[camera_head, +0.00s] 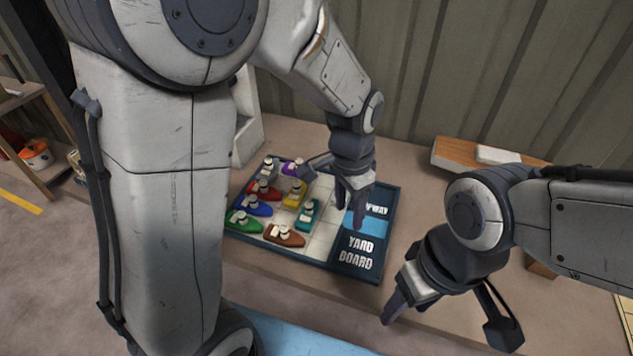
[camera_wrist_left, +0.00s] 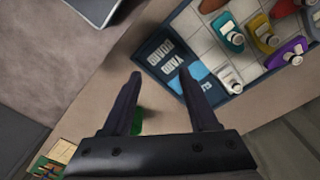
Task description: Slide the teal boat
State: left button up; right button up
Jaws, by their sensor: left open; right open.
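The teal boat (camera_head: 307,214) sits on the gridded yard board (camera_head: 322,254), between the yellow boat (camera_head: 295,193) and the brown boat (camera_head: 283,235). It also shows in the left wrist view (camera_wrist_left: 231,35) at upper right. My left gripper (camera_head: 336,192) is open, over the right part of the board, to the right of the teal boat. In the left wrist view its two fingers (camera_wrist_left: 160,73) are apart with nothing held. My right gripper (camera_head: 450,320) is open and empty, low in front of the board at right. A blue patch (camera_head: 364,225) lies beside the lettering.
Red (camera_head: 263,191), blue (camera_head: 256,206), green (camera_head: 243,221) and purple (camera_head: 290,168) boats crowd the board's left part. Pale cells between the teal boat and the lettering look clear. A wooden plank with a pale block (camera_head: 497,155) lies at the back right.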

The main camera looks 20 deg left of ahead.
pick_arm(q)
jog(key=w+a+f+p, duration=0.2)
jog(key=w+a+f, duration=0.1)
jog(key=w+a, duration=0.45)
jog(key=m, duration=0.1)
send_near(308, 204)
jog(key=f+p, duration=0.1)
jog(key=f, duration=0.4)
jog(key=f+p, duration=0.1)
jog(key=f, duration=0.4)
jog(key=shift+w+d+f+p, duration=0.1)
jog(key=shift+w+d+p, duration=0.1)
jog(key=shift+p, duration=0.15)
grip_shut()
pick_arm(e)
notch_tip(308, 204, up, 6)
jog(key=shift+f, duration=0.15)
